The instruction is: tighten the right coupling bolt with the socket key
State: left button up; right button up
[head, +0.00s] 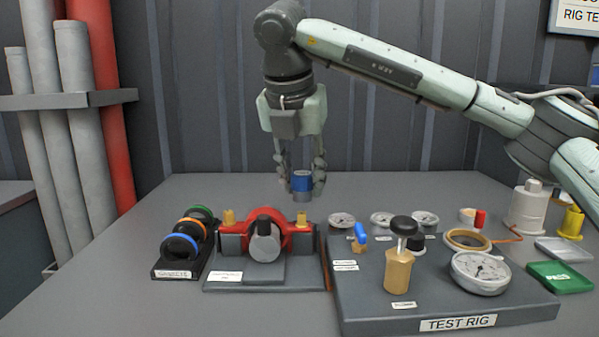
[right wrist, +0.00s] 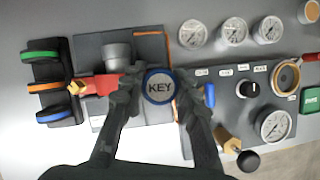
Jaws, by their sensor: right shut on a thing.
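My right gripper (head: 302,184) is shut on the socket key (head: 302,181), which has a blue top and a grey lower part. In the right wrist view the key's round face (right wrist: 159,87) reads KEY and sits between the fingertips. The key is upright, just above the brass right coupling bolt (head: 302,217), with what looks like a small gap. In the right wrist view the key hides this bolt. The left coupling bolt (head: 229,217) stands at the other side of the red pump coupling (head: 279,224). My left gripper is not in view.
A rack with green, orange and blue rings (head: 179,246) stands left of the pump. The test rig board (head: 370,312) at right carries several gauges, a blue-handled valve (head: 360,235) and a black-knobbed brass plunger (head: 399,262). A green box (head: 560,277) lies at far right.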

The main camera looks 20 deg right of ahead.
jog(key=shift+a+f, duration=0.1)
jog(key=shift+f, duration=0.3)
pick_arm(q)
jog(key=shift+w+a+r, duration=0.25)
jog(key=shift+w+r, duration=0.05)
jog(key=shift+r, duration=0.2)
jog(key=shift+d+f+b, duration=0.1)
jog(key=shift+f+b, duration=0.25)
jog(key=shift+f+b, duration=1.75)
pick_arm(e)
jog(key=shift+f, duration=1.5)
jog(key=shift+r+m, duration=0.15)
jog(key=shift+m, duration=0.55)
jog(key=shift+m+g+h+p, duration=0.5)
jog(key=shift+m+p, duration=0.5)
jog(key=shift+p, duration=0.1)
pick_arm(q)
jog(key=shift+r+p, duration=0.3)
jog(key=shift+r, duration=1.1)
pick_arm(e)
jog(key=shift+m, duration=0.6)
